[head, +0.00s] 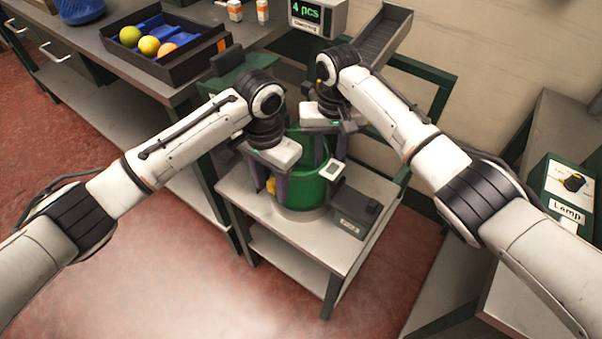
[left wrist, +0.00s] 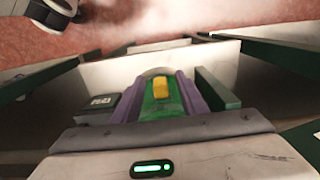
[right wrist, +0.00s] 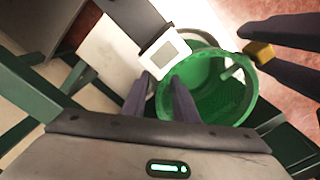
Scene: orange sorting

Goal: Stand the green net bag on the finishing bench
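The green net bag (head: 298,192) stands upright and open at the top on a round grey base on a small white-topped table (head: 237,188). The right wrist view looks into the bag (right wrist: 235,92), which looks empty where visible. A yellow piece (head: 271,187) is at its side, and a white square tag (head: 333,170) is near its rim. My left gripper (head: 268,188) is open, fingers apart on either side of the yellow piece, which also shows in the left wrist view (left wrist: 161,88). My right gripper (head: 330,152) is open at the rim; contact is unclear.
A dark box (head: 352,212) stands beside the bag. A bench at the back left holds a black tray (head: 190,62) of fruit. A "4 pcs" display (head: 318,17) and a sloped chute (head: 382,38) are behind. A green "Lamp" box (head: 568,190) is on the right bench.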

